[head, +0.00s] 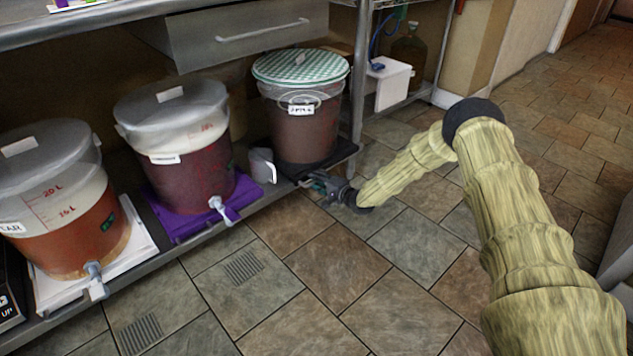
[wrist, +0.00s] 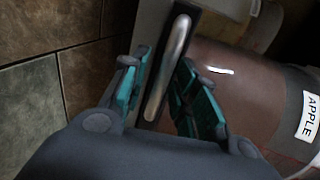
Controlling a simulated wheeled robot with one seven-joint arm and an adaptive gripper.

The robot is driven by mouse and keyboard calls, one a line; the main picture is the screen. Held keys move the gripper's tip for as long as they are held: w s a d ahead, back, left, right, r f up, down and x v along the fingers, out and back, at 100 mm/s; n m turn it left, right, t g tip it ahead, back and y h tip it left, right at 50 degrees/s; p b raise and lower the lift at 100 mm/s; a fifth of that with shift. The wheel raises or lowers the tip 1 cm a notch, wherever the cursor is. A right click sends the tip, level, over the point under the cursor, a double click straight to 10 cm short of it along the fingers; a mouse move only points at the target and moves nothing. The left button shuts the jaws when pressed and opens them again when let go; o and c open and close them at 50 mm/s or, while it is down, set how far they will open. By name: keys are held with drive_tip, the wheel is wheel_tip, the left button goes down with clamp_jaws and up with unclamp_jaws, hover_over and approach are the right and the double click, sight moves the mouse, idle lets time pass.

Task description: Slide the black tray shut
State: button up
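The black tray (head: 345,151) lies on the low shelf under the right bucket (head: 305,130) with the checkered lid. My gripper (head: 316,181) is at the tray's front edge, low above the floor. In the wrist view the tray's metal bar handle (wrist: 168,72) lies between the two teal-padded fingers of my gripper (wrist: 160,85). The fingers are apart, with gaps visible at the handle. Behind the handle is a dark strip of the tray (wrist: 180,88). The bucket labelled APPLE (wrist: 240,100) stands just beyond it. How far the tray sticks out is hard to tell.
A purple tray (head: 190,222) with a purple-filled bucket (head: 180,150) and a white tray (head: 55,290) with an orange-filled bucket (head: 60,220) stand to the left. A grey jug (head: 263,166) sits beside the black tray. A shelf post (head: 360,75) rises behind. The tiled floor (head: 330,265) in front is clear.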

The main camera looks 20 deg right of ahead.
drive_tip(key=shift+s, duration=0.1)
drive_tip(key=v, duration=1.1)
drive_tip(key=shift+s+d, duration=0.15)
drive_tip(key=shift+s, duration=0.15)
drive_tip(key=shift+r, duration=0.1)
